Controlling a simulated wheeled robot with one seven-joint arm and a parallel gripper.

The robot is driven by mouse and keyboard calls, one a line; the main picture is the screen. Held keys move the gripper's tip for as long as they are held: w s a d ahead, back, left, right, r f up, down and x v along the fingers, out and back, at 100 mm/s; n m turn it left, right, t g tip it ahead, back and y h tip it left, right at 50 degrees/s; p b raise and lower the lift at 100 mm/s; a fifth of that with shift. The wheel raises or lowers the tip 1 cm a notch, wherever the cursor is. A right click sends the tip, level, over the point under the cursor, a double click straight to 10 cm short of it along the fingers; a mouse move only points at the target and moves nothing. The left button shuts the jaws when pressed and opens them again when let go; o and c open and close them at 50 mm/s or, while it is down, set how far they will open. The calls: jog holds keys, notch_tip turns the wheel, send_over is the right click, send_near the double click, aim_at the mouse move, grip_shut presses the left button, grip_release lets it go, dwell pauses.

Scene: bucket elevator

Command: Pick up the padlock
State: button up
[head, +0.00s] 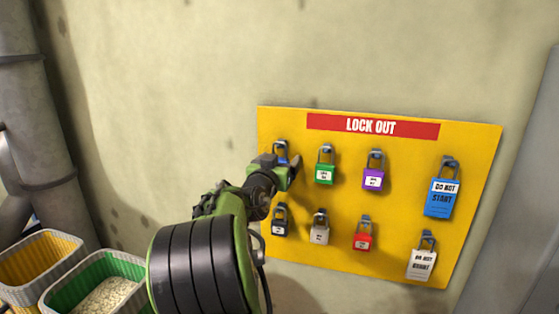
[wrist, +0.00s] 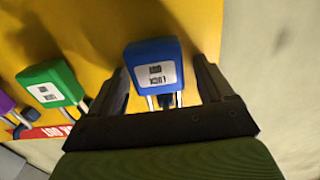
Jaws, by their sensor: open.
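A blue padlock (wrist: 154,66) with a white label hangs by its shackle on the yellow lockout board (head: 400,215). In the wrist view it sits between the two fingers of my gripper (wrist: 162,75), with its body reaching past them. Gaps show on both sides, more clearly on the right. In the head view my open gripper (head: 282,172) is at the board's upper left and hides most of this blue padlock (head: 280,157). The green padlock (head: 325,173) hangs just to its right in the head view, and also shows in the wrist view (wrist: 50,85).
A purple padlock (head: 374,177) hangs in the top row; black (head: 280,223), white (head: 320,233) and red (head: 363,239) ones hang below. Bins (head: 45,262) stand lower left; the wall above is bare.

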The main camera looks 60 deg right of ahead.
jog(key=shift+a, duration=0.2)
jog(key=shift+c, duration=1.1)
jog(key=c, duration=0.9)
jog(key=shift+r, duration=0.1)
jog(key=shift+r, duration=0.35)
jog(key=s+a+b, duration=0.1)
jog(key=a, duration=0.5)
jog(key=s+a+b, duration=0.1)
jog(key=a, duration=0.4)
jog(key=s+a+b, duration=0.1)
jog(key=a+b, duration=0.1)
jog(key=a, duration=0.4)
jog(key=shift+a+r, duration=0.3)
jog(key=shift+a, duration=0.05)
